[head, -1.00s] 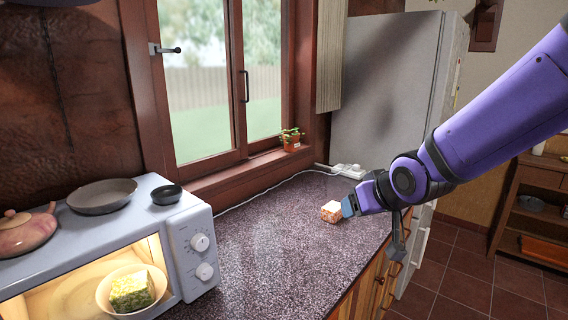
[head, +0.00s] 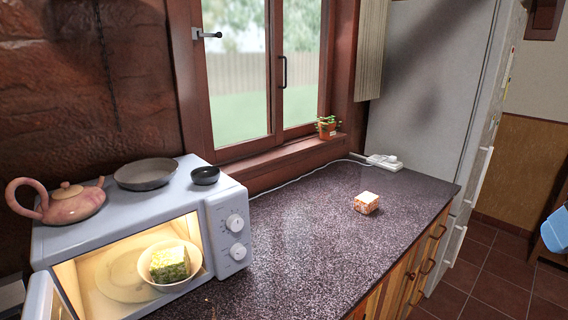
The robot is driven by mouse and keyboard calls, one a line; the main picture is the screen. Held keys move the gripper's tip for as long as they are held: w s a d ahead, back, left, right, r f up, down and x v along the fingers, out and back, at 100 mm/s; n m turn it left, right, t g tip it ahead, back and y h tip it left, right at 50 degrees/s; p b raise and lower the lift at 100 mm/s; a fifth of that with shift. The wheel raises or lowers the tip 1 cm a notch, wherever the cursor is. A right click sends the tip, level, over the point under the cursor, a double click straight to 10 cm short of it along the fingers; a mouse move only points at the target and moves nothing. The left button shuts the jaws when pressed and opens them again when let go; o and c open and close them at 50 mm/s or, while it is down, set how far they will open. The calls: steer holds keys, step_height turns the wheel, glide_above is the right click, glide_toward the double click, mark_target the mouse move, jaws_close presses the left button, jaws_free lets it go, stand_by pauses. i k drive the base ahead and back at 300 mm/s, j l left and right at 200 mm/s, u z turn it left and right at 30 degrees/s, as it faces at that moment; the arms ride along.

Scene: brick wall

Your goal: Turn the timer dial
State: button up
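The microwave (head: 216,240) stands at the left with its door swung open and its inside lit. Its right front panel carries two white round dials, an upper dial (head: 235,222) and a lower dial (head: 238,252). I cannot tell which one is the timer. A pale bowl (head: 196,279) with a green-and-yellow block (head: 170,265) sits inside near the opening.
A small orange-and-white block (head: 367,203) lies alone on the speckled counter (head: 310,235). A pan (head: 147,174), a small dark bowl (head: 205,175) and a teapot (head: 66,203) stand on the microwave. The counter right of the dials is clear.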

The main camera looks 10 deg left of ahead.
mark_target(234, 222)
steer(key=u, duration=1.45)
